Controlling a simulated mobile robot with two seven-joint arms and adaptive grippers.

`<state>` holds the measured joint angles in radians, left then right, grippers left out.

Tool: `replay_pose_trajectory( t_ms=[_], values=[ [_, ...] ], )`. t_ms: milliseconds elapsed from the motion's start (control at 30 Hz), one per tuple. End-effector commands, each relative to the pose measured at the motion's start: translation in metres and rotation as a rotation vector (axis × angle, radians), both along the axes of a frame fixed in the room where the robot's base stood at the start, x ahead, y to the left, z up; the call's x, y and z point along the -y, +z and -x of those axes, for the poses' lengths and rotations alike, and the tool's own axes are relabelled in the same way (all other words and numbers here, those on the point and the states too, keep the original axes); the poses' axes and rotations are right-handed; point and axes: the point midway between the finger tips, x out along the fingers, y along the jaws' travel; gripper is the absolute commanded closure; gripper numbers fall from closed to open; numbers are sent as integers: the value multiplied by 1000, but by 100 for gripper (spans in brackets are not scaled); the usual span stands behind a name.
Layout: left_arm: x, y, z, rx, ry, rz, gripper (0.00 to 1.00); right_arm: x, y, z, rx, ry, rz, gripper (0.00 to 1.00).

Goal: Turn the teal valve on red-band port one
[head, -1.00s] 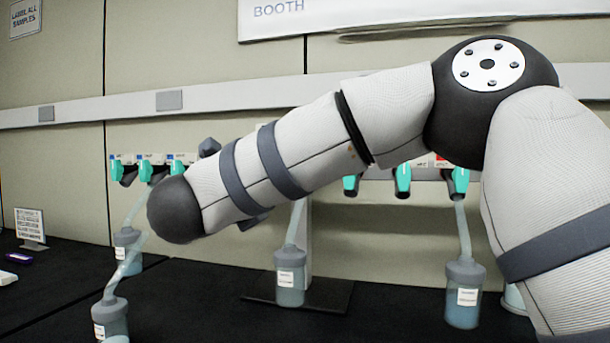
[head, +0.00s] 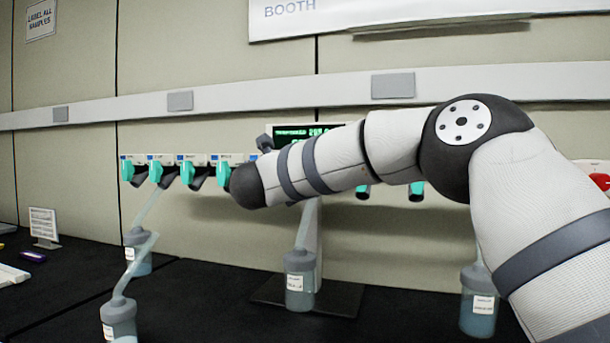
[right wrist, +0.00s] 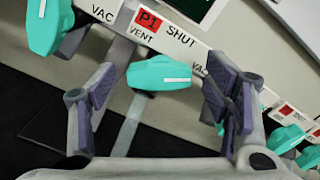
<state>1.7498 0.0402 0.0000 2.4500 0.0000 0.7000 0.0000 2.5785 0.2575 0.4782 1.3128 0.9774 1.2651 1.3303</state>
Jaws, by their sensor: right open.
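In the right wrist view a teal valve handle (right wrist: 158,74) with a white stripe sits under the red P1 label (right wrist: 148,21). The plate around it reads VENT, SHUT and VAC, and the striped end points right toward a VAC mark. My right gripper (right wrist: 162,84) is open, with one purple-padded finger on each side of this handle. No contact with it shows. In the head view my right arm crosses the red-band ports and hides port one and most of the gripper. My left gripper is not in view.
Another teal valve (right wrist: 49,24) is close by at the upper left of the wrist view; more are at lower right. In the head view several blue-labelled valves (head: 192,174) line the left bank. A green-lettered display (head: 304,131) is behind my arm.

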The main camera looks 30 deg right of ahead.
Motion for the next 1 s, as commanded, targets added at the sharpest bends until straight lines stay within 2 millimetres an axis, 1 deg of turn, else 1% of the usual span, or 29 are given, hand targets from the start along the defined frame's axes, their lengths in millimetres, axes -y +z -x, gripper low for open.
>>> replay_pose_trajectory(
  t_ms=[100,133,167,200,267,300,333,667,867,1000],
  values=[
    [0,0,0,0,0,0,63,0,-1,0,-1,-1,0,29],
    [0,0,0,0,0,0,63,0,-1,0,-2,0,0,34],
    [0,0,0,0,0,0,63,0,-1,0,-2,0,0,40],
    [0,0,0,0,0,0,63,0,-1,0,-2,0,0,50],
    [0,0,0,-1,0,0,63,0,-1,0,-2,0,0,63],
    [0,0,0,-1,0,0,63,0,-1,0,-2,0,0,72],
    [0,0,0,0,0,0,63,0,-1,0,-2,0,0,77],
    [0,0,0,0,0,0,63,0,-1,0,-28,-1,23,77],
    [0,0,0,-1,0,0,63,-1,-1,0,-112,-1,95,77],
    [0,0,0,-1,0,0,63,-1,-2,0,-205,0,173,77]
  ],
)
